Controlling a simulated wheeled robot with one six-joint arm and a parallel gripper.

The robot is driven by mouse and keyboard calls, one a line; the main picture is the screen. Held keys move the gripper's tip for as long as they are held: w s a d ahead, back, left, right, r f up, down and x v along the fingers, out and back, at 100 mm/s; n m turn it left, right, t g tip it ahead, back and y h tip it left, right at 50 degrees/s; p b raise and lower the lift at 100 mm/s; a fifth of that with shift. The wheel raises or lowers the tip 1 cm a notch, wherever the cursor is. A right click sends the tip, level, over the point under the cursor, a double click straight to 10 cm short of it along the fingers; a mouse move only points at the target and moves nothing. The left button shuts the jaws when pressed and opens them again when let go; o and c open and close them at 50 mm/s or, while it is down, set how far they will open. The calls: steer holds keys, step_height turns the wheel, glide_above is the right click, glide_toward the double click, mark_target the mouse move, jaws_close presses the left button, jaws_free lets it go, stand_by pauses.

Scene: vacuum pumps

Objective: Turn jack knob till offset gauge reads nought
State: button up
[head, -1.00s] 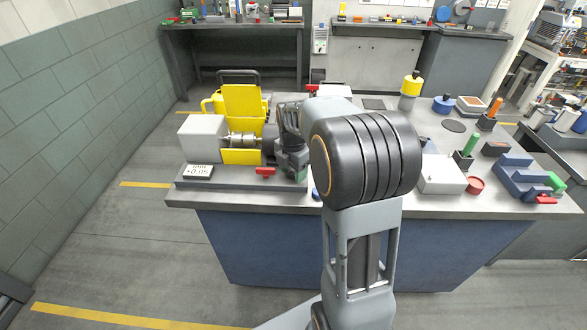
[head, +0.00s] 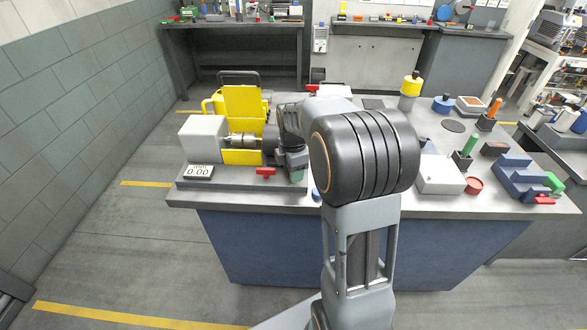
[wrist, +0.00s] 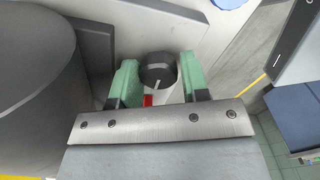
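The jack knob (wrist: 158,72) is dark and round with a pale pointer line, and shows in the wrist view. My gripper (wrist: 158,80) has its green fingers on both sides of the knob, close against it, and appears shut on it. In the head view my gripper (head: 296,174) is at the right end of the pump stand, and the knob is hidden there. The offset gauge (head: 199,172) is a small white display at the stand's front left and reads 0.00.
The yellow coupling guard (head: 245,112) stands open behind the shaft, beside a grey block (head: 203,138). A red handle (head: 265,171) lies on the stand's front. A white box (head: 440,175), a red ring and a blue holder stand to the right on the bench (head: 400,208).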

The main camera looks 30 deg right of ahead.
steer(key=o, duration=0.4)
steer(key=shift+c, duration=0.2)
steer(key=shift+r, duration=0.2)
steer(key=shift+r+p, duration=0.85)
steer(key=shift+r, duration=0.1)
step_height(320, 180, up, 6)
steer(key=p, duration=0.5)
